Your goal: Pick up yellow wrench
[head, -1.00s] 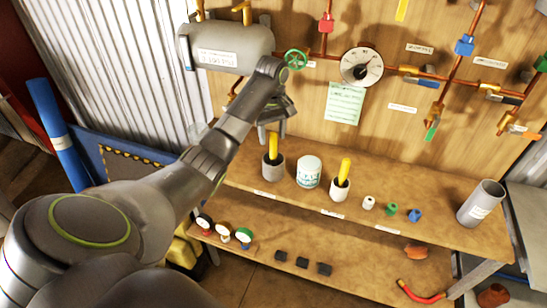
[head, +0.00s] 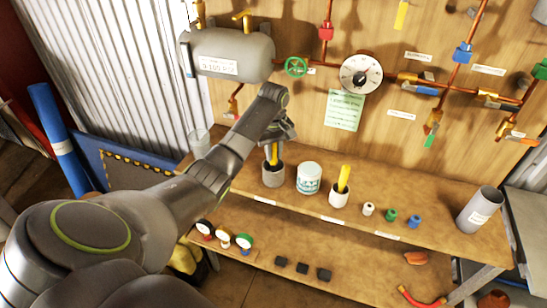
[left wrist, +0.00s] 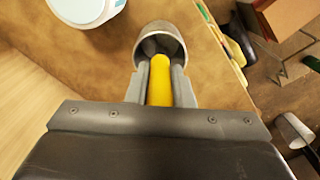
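A yellow handle (head: 274,152), its lower end hidden, stands in a grey cup (head: 273,177) on the bench. A second yellow handle (head: 344,177) stands in a white cup (head: 339,196) to its right. I cannot tell which one is the wrench. My left gripper (head: 276,143) points down over the grey cup. In the left wrist view its fingers (left wrist: 160,82) lie on both sides of the yellow handle (left wrist: 160,80), tips at the mouth of the cup (left wrist: 162,33). Whether they press on it is unclear. My right gripper is out of view.
A white tub (head: 309,178) stands between the cups. Small fittings (head: 390,215) and a grey cylinder (head: 480,210) are farther right. A clear cup (head: 199,141) is at the left. Pipes, a gauge (head: 361,74) and a tank (head: 228,54) hang on the wooden wall behind.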

